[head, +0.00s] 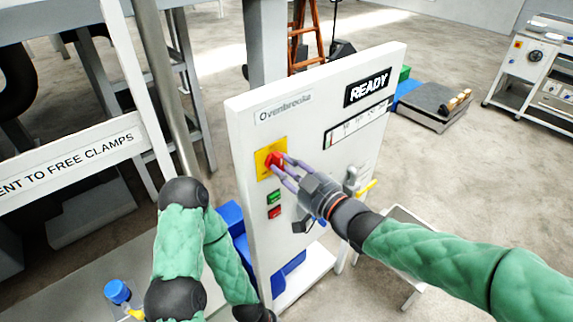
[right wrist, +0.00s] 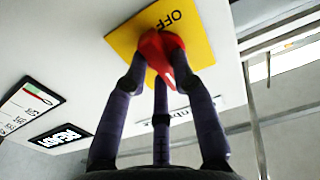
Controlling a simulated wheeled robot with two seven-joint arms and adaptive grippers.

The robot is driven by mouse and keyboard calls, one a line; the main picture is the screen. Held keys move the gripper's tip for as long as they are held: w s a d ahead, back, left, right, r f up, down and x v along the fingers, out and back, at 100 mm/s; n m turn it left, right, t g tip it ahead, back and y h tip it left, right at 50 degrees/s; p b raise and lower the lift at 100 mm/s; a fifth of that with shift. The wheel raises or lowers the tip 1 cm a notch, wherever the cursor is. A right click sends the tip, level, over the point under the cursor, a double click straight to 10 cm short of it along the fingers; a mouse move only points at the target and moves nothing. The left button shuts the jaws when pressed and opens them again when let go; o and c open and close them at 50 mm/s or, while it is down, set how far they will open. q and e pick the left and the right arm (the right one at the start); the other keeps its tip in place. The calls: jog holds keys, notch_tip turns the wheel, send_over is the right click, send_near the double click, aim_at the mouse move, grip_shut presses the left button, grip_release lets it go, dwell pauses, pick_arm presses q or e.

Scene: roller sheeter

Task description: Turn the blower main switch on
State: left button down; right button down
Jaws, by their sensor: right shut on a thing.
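The white control panel (head: 335,112) stands upright, with a label starting "Oven" and a lit READY sign (head: 367,88). Its red rotary switch (head: 274,161) sits on a yellow plate (head: 263,153). My right gripper (head: 280,165) is shut on the red switch handle, its purple fingers around it. In the right wrist view the red handle (right wrist: 160,52) is between the fingertips, and OFF is printed upside down on the yellow plate (right wrist: 195,30). The fingers partly cover the switch. My left arm shows at lower left; its gripper is out of sight.
A green button (head: 273,196) and a red button (head: 275,212) lie just below the switch. A gauge strip (head: 357,125) is under READY. Open floor lies beyond the panel.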

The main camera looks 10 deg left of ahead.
jog(key=shift+f+m, duration=0.1)
jog(key=shift+m, duration=0.2)
jog(key=c, duration=1)
grip_release()
jog(key=v, duration=1.2)
